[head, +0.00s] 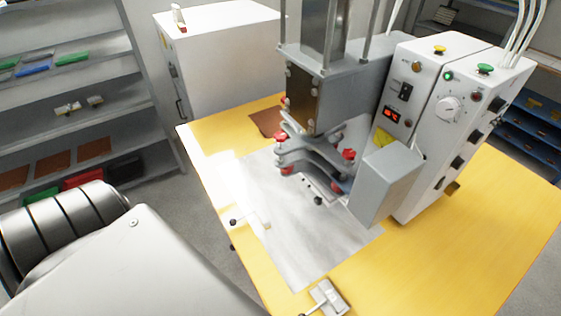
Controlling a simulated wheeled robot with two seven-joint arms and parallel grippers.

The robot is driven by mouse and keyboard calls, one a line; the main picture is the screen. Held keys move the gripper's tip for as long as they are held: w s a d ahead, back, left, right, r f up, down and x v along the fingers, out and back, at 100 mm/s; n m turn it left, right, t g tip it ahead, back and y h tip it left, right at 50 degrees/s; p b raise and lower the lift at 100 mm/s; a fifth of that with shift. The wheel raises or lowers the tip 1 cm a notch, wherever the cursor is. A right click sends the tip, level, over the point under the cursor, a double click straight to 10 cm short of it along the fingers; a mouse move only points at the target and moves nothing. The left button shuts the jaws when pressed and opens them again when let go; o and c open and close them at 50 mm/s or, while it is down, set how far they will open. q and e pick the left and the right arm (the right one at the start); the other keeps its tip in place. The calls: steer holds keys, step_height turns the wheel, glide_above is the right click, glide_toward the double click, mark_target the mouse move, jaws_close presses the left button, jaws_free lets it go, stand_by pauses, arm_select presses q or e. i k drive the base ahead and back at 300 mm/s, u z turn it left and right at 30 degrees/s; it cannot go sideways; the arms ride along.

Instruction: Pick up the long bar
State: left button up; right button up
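I cannot make out a long bar for certain in the head view. A thin pale strip (322,184) lies under the press head of the welding machine (345,85), partly hidden by its dark plates and red knobs. Neither of my grippers is in view. Part of my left arm fills the lower left corner, left of the yellow table.
The yellow table (455,245) bears a grey-white sheet (305,245), a brown piece (266,122) and a small metal clamp (326,298). A white control box (455,110) stands right of the press. Shelves (75,105) stand at left, a white cabinet (220,60) behind.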

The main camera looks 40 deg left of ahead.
mark_target(265, 220)
steer(key=z, duration=1)
steer(key=k, duration=0.7)
steer(key=u, duration=0.85)
